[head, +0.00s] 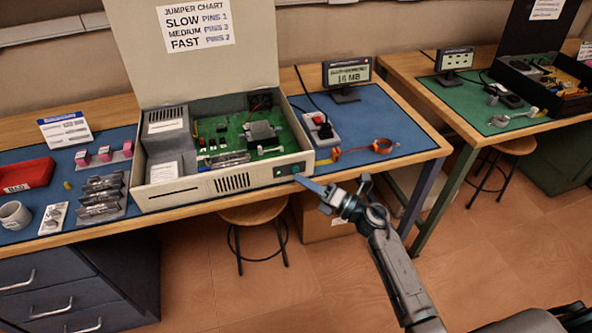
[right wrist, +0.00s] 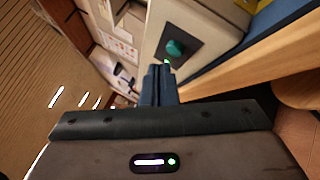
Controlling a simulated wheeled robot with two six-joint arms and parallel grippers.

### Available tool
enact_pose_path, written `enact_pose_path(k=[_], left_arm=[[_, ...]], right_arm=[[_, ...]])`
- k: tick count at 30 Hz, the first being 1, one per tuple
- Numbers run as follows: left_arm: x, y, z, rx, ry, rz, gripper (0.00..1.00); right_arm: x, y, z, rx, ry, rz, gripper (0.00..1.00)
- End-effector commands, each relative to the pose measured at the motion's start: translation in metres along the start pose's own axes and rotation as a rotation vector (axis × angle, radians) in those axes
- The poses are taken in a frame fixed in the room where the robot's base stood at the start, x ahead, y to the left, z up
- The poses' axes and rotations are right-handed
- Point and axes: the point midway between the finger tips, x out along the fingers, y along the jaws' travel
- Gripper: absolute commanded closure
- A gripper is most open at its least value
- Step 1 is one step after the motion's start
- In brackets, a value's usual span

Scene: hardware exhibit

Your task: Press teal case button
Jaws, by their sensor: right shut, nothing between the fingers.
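The open beige computer case (head: 185,191) sits on the blue mat with its lid raised. A dark panel at the right end of its front holds the round teal button (head: 294,169). The teal button also shows in the right wrist view (right wrist: 176,48), with a small green light beside it. My right gripper (head: 300,179) is shut and empty, its blue fingers pointing at this panel. In the right wrist view its fingertips (right wrist: 160,70) end close to the button, slightly to one side. I cannot tell whether they touch the panel. My left gripper is not in view.
A jumper chart (head: 195,24) is on the raised lid. A small display (head: 347,72) and a power strip (head: 320,128) stand right of the case. A red bin (head: 26,175) and a mug (head: 15,215) are at left. A stool (head: 254,212) stands below the table edge.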

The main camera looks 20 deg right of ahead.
Motion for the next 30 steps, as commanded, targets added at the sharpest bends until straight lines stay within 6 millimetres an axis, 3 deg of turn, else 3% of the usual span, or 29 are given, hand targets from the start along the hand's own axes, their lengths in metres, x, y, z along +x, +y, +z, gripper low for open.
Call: enact_pose_path(k=[30], left_arm=[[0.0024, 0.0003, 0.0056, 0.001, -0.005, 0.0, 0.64]], right_arm=[[0.0083, -0.0058, 0.006, 0.0, 0.0, 0.0, 1.0]])
